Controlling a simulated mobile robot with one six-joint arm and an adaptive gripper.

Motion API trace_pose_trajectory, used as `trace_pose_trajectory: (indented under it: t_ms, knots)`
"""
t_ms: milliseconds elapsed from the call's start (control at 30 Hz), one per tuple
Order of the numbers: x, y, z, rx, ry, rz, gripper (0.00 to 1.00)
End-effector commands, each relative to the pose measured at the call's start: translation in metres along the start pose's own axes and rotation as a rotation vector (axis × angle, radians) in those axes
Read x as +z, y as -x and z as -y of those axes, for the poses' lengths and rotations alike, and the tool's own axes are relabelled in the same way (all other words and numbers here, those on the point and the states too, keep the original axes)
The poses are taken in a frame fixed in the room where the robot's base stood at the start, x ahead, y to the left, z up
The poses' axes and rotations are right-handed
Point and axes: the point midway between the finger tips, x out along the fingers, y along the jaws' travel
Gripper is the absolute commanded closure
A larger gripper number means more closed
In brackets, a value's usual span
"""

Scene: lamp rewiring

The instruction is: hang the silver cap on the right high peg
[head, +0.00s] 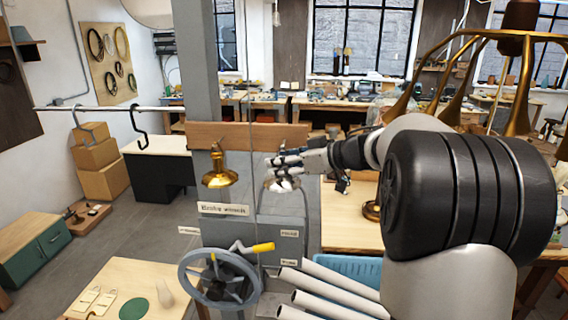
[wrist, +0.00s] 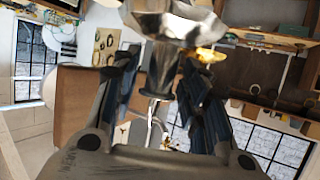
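The silver cap (wrist: 168,22) fills the top middle of the wrist view, its narrow neck between the two fingers of my gripper (wrist: 160,75). In the head view the silver cap (head: 283,184) shows just below my gripper (head: 279,164), partly covered by the fingers. My gripper appears shut on the neck. It is in front of the grey cabinet, just below the right end of the wooden peg board (head: 247,130). A brass cap (head: 220,174) hangs below the board's left part. The right high peg cannot be made out clearly.
A grey handwheel (head: 220,280) with a yellow handle stands below, in front of the grey cabinet (head: 275,230). White tubes (head: 335,287) lie at the lower right. A horizontal rail (head: 100,108) with hooks is at left. A brass lamp frame (head: 455,45) is at upper right.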

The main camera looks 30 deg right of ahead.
Motion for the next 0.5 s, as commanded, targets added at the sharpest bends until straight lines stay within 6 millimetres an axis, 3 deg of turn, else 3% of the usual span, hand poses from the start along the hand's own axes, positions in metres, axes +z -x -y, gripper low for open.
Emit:
trace_pose_trajectory:
  t_ms: [100, 500]
  knots:
    - [0.0, 0.0, 0.0, 0.0, 0.0, 0.0, 0.49]
    - [0.0002, 0.0061, -0.0006, 0.002, 0.0, 0.0, 0.49]
